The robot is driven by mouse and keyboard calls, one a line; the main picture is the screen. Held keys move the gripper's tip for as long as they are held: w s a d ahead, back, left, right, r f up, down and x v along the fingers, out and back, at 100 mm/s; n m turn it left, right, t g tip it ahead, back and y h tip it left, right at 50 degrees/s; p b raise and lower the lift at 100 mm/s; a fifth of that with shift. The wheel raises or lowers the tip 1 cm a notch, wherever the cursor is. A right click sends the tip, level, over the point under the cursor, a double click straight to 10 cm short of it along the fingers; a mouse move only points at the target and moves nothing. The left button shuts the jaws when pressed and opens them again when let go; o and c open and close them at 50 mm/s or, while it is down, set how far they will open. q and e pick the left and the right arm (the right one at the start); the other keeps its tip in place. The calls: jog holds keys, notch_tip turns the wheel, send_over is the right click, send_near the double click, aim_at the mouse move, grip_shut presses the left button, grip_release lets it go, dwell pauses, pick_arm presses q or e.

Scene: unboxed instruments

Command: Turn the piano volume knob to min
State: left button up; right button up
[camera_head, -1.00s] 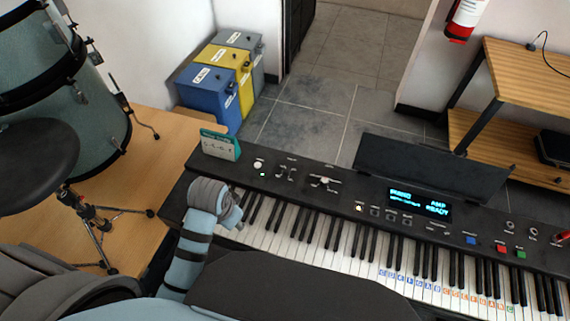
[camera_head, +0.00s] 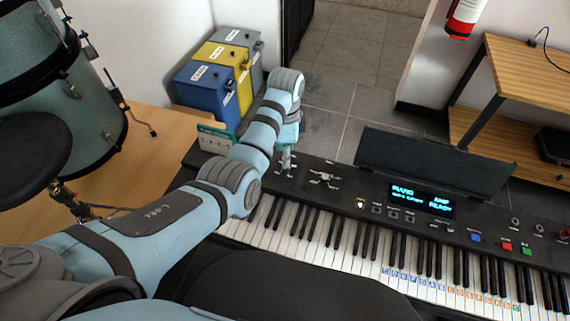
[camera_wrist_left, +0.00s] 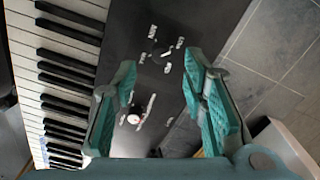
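The piano (camera_head: 350,200) has a black control panel above its keys. The white round knob at the panel's left end, seen earlier, is now hidden behind my left arm in the head view. My left gripper (camera_head: 286,168) points down over the panel's left part. My right gripper is out of view.
The music stand (camera_head: 432,175) rises behind the panel, right of my left arm. A small teal-and-white card (camera_head: 214,139) stands at the piano's left end. Blue, yellow and grey bins (camera_head: 205,92) stand behind. A drum (camera_head: 95,125) is at left.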

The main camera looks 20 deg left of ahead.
pick_arm(q)
notch_tip(320, 180, down, 5)
jog(key=shift+f+b, duration=0.15)
jog(key=shift+b, duration=0.4)
grip_shut()
